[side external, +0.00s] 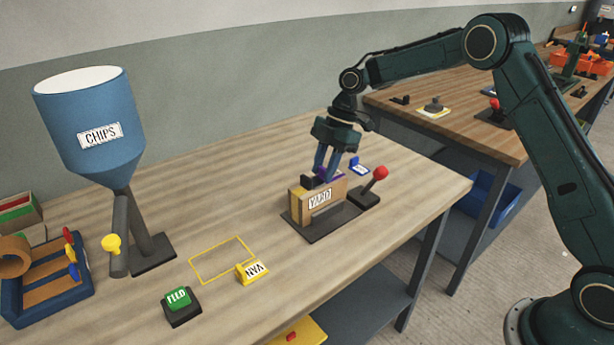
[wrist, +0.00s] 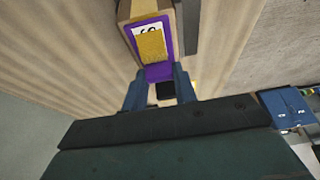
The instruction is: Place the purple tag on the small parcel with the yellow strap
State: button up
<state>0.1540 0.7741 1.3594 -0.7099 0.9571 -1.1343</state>
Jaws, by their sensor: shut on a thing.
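My gripper (side external: 323,172) is above the wooden YARD box on the right part of the bench. In the wrist view its two blue fingers (wrist: 160,88) are closed on the narrow near end of the purple tag (wrist: 158,73). The tag has a purple border around a white face with dark marks, and a yellow-gold patch (wrist: 151,44) covers part of that face. In the side external view only a little purple shows by the fingers. A tan block lies behind the tag in the wrist view; I cannot tell whether they touch.
The YARD box (side external: 318,203) stands on a dark base beside a red-knobbed lever (side external: 379,174). A yellow VAN sign (side external: 252,271) stands by a yellow outline (side external: 222,260). A green button (side external: 178,300) and blue CHIPS hopper (side external: 95,125) are left.

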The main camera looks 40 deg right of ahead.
aim_at(338, 171)
jog(key=shift+f, duration=0.15)
jog(key=o, duration=0.9)
jog(key=shift+o, duration=0.2)
jog(key=v, duration=1.2)
dwell(0.7)
